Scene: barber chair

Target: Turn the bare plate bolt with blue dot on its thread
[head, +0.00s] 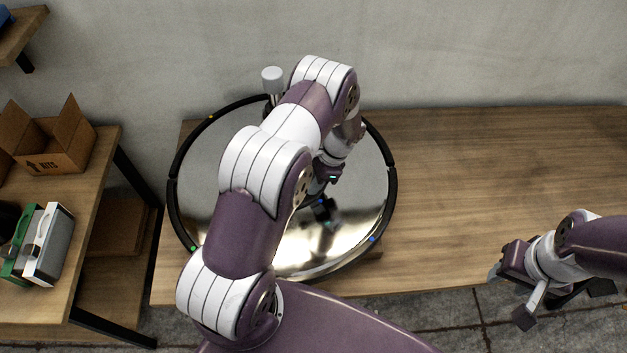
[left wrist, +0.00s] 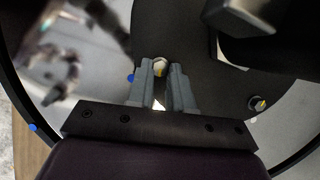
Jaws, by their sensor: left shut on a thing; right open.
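In the left wrist view my left gripper (left wrist: 161,80) has its two grey fingers around a pale bolt (left wrist: 160,65) on a dark plate (left wrist: 205,80). A blue dot (left wrist: 130,78) sits just left of the fingers. A second bolt (left wrist: 257,103), with a yellowish mark, stands apart to the right on the same plate. In the head view my left gripper (head: 323,184) is low over the mirror-like disc, and my arm hides the plate and bolts. My right gripper (head: 508,296) is open and empty at the lower right, near the table's front edge.
The round, black-rimmed disc (head: 215,165) rests on a wooden table (head: 500,160), with a blue rim dot (head: 372,239). A white-topped post (head: 272,78) stands at the back. A side shelf (head: 95,215) holds a cardboard box (head: 55,145). The table's right side is clear.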

